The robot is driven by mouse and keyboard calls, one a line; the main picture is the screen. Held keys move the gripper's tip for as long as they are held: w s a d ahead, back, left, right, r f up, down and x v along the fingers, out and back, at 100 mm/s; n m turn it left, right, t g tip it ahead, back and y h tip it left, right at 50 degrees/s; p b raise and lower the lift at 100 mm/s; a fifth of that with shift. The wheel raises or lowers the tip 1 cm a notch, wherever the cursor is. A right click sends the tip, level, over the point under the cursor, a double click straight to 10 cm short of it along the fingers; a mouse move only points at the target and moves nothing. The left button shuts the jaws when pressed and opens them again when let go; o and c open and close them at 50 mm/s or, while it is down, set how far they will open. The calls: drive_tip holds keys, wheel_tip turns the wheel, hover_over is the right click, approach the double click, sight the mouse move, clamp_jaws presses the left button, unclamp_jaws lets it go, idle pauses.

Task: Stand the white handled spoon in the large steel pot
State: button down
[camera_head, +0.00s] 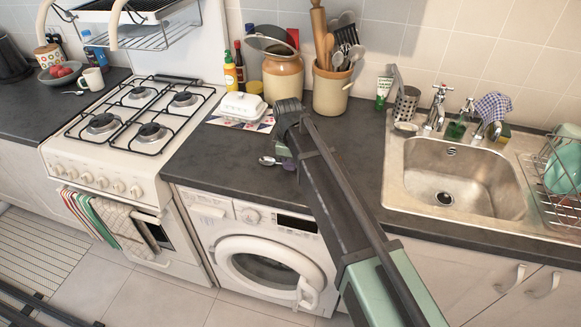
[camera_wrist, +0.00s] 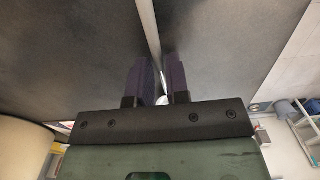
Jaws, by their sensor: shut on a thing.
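My gripper (camera_head: 288,164) is low over the dark counter in front of the butter dish, its purple fingers shut on a spoon. The spoon's metal bowl (camera_head: 267,160) sticks out to the left of the fingers. Its handle is hidden behind my arm in the head view, so I cannot see its colour there. In the wrist view, a pale strip runs up between the fingers (camera_wrist: 157,58); I cannot tell whether it is the handle. No large steel pot clearly shows; a perforated metal holder (camera_head: 406,103) stands behind the sink.
A beige crock (camera_head: 331,90) full of utensils and a brown-and-cream jar (camera_head: 283,77) stand behind my gripper. A white butter dish (camera_head: 243,106) is behind left. The sink (camera_head: 465,185) is to the right, the gas hob (camera_head: 140,112) to the left. Counter near the sink is clear.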

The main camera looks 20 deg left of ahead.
drive_tip(key=shift+f, duration=0.15)
drive_tip(key=c, duration=1.1)
unclamp_jaws()
wheel_tip(320, 180, up, 13)
drive_tip(key=p, duration=1.2)
drive_tip(key=s+d+m, duration=0.5)
drive_tip(key=d+m, duration=0.1)
drive_tip(key=d, duration=0.6)
drive_tip(key=s+d+f+m+b, duration=0.1)
drive_tip(key=s+d+m, duration=0.5)
drive_tip(key=d, duration=0.7)
drive_tip(key=s+d+f+m, duration=0.1)
drive_tip(key=s+d+m, duration=0.4)
drive_tip(key=d, duration=0.7)
drive_tip(key=shift+s+d+m+b, duration=0.15)
drive_tip(key=shift+d+m+b, duration=0.25)
drive_tip(key=shift+m, duration=0.2)
drive_tip(key=shift+o, duration=0.5)
